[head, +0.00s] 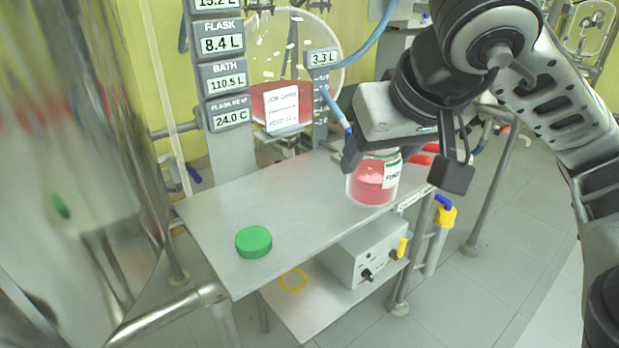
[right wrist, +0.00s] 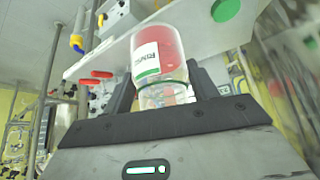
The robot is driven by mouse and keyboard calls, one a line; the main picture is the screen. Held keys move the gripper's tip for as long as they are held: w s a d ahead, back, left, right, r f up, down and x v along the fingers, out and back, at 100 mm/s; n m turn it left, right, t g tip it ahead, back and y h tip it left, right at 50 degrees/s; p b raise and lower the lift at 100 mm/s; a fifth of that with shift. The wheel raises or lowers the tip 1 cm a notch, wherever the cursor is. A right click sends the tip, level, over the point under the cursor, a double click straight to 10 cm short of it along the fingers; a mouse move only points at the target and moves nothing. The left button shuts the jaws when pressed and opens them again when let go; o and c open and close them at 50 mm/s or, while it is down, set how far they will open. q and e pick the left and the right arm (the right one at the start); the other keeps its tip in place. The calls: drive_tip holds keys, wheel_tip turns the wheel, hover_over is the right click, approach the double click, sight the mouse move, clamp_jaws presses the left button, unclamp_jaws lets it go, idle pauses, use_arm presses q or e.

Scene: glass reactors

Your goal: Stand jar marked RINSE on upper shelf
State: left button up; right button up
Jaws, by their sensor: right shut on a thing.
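A clear jar (head: 367,185) with red liquid and a white label is between the fingers of my right gripper (head: 372,156), which is shut on it near its top. In the right wrist view the jar (right wrist: 160,52) shows a label that seems to read RINSE, and the gripper (right wrist: 163,88) has a finger on each side. The jar looks about upright over the right front part of the grey upper shelf (head: 310,200). I cannot tell whether its base touches the shelf. My left gripper is out of view.
A green lid (head: 253,241) lies on the upper shelf's left front. A grey control box (head: 368,255) and a yellow ring (head: 293,279) are on the lower shelf (head: 318,308). A display column (head: 222,70) and a round glass flask (head: 285,55) stand behind. The shelf's middle is clear.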

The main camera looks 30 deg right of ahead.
drive_tip(key=w+f, duration=0.3)
drive_tip(key=w, duration=0.1)
drive_tip(key=w+f+b, duration=0.1)
drive_tip(key=w+f, duration=0.3)
drive_tip(key=w+d+f+b, duration=0.1)
drive_tip(key=w+f, duration=0.3)
drive_tip(key=shift+d+f, duration=0.1)
drive_tip(key=shift+f, duration=0.15)
use_arm(q)
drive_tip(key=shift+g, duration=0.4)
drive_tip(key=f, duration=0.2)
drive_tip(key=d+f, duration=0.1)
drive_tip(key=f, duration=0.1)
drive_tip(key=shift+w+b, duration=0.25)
drive_tip(key=shift+b, duration=0.05)
use_arm(e)
drive_tip(key=shift+f, duration=0.35)
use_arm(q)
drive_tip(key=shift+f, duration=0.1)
use_arm(e)
drive_tip(key=shift+f, duration=0.15)
drive_tip(key=o, duration=1.1)
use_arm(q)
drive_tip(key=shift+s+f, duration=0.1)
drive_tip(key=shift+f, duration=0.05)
